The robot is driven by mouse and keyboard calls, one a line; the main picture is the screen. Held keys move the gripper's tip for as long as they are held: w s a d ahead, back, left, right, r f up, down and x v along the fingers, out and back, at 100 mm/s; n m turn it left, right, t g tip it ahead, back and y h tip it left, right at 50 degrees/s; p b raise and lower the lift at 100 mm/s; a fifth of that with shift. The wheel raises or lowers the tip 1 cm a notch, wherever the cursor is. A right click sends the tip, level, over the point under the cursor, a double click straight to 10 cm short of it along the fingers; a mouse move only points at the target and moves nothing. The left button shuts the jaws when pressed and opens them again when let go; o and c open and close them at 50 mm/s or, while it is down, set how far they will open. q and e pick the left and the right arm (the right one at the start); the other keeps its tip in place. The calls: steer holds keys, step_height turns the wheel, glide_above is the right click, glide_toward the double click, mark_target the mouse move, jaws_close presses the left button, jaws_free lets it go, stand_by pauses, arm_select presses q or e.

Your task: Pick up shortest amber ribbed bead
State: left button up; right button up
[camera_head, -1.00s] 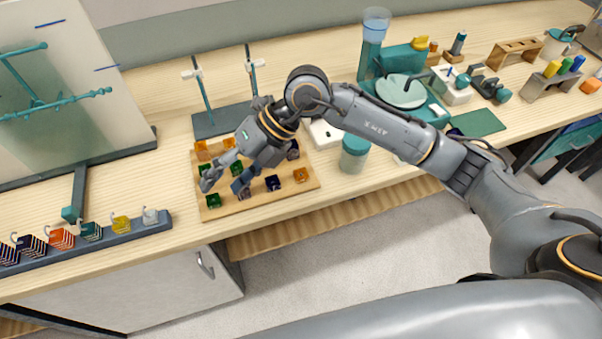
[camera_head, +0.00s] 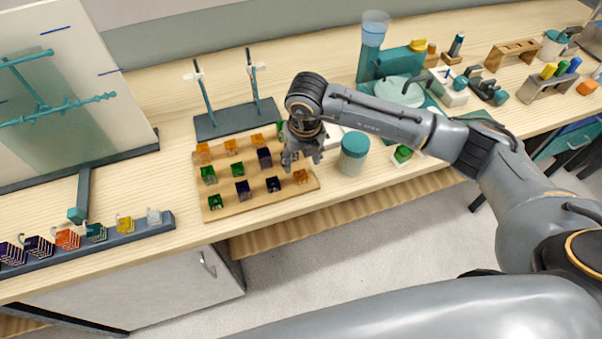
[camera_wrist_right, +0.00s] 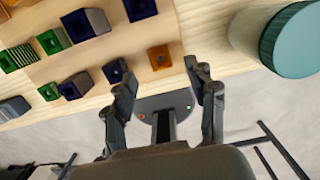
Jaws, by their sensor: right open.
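Several amber beads sit on the wooden tray (camera_head: 232,202): one at its front right corner (camera_head: 300,176), others along the back row, at the back left (camera_head: 203,152), beside it (camera_head: 231,147) and further right (camera_head: 257,139). Which are ribbed or shortest is hard to tell at this size. My right gripper (camera_head: 298,162) hangs over the tray's right end, pointing down near the front right amber bead. In the right wrist view the gripper (camera_wrist_right: 164,80) is open and empty, with that amber bead (camera_wrist_right: 159,57) just beyond and between its fingertips. My left gripper is not in view.
Green and dark blue beads (camera_head: 242,188) share the tray. A teal-lidded jar (camera_head: 354,153) stands close to the right of the gripper. A stand with two rods (camera_head: 236,118) is behind the tray. A rack of ribbed cubes (camera_head: 108,238) lies to the left.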

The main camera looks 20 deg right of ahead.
mark_target(301, 175)
step_height(301, 175, down, 4)
steer(key=shift+f+p, duration=0.1)
steer(key=shift+p, duration=1.05)
steer(key=shift+w+f, duration=0.15)
steer(key=shift+f, duration=0.45)
steer(key=c, duration=1.1)
